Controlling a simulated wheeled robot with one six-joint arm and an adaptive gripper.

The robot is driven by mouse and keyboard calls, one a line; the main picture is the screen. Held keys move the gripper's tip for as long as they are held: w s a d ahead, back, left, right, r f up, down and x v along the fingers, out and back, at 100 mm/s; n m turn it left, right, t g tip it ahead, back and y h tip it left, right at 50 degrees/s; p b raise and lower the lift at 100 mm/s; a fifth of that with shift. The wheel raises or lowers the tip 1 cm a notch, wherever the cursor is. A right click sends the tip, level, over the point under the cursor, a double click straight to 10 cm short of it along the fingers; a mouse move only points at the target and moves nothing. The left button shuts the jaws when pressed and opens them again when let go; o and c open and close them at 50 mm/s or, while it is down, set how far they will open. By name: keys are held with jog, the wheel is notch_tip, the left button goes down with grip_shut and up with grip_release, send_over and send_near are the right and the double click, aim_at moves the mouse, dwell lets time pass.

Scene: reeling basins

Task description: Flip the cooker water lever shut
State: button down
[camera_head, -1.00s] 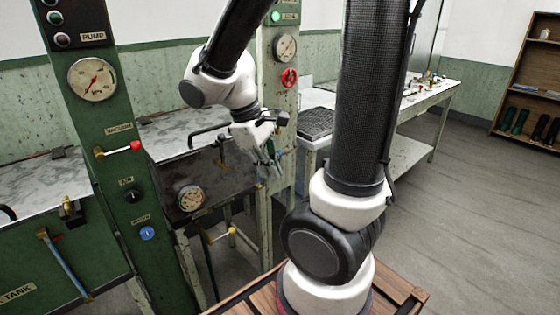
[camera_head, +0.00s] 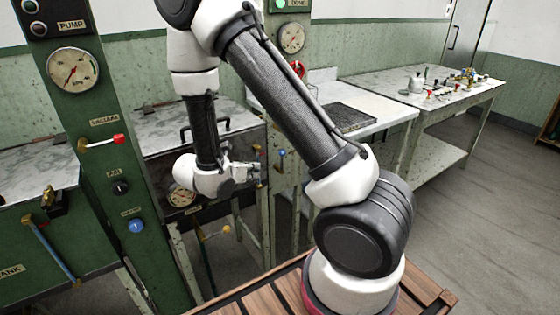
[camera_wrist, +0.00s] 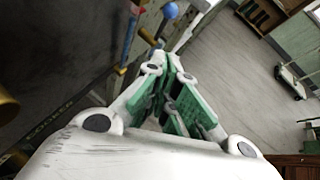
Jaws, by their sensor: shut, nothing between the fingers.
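The cooker (camera_head: 158,168) is the dark box with a front gauge (camera_head: 183,196). Its lettering shows in the wrist view (camera_wrist: 52,120). A lever with a blue bar handle (camera_wrist: 130,38) and a brass joint shows there, just left of the fingertips. It looks like the water lever, but no label is readable. My gripper (camera_head: 256,173) is at the cooker's right front corner, beside a small brass fitting (camera_head: 260,180). In the wrist view my gripper (camera_wrist: 165,62) is shut and empty, its green-padded fingers together. I cannot tell whether it touches the lever.
A blue ball-ended lever (camera_head: 281,154) is on the green post right of the cooker; its ball (camera_wrist: 169,11) shows beyond my fingertips. A brass valve (camera_head: 215,232) sits below the cooker. Open floor (camera_head: 470,190) lies right.

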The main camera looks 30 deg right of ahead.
dwell(0.3)
send_near(282, 161)
notch_tip(282, 161, down, 3)
jog(key=d, duration=0.3)
jog(key=shift+w+d+r, duration=0.15)
jog(key=shift+w+d, duration=0.05)
jog(key=shift+w, duration=0.2)
jog(key=shift+w+d+r, duration=0.15)
jog(key=shift+w+d, duration=0.05)
jog(key=shift+w, duration=0.2)
jog(key=shift+w, duration=0.1)
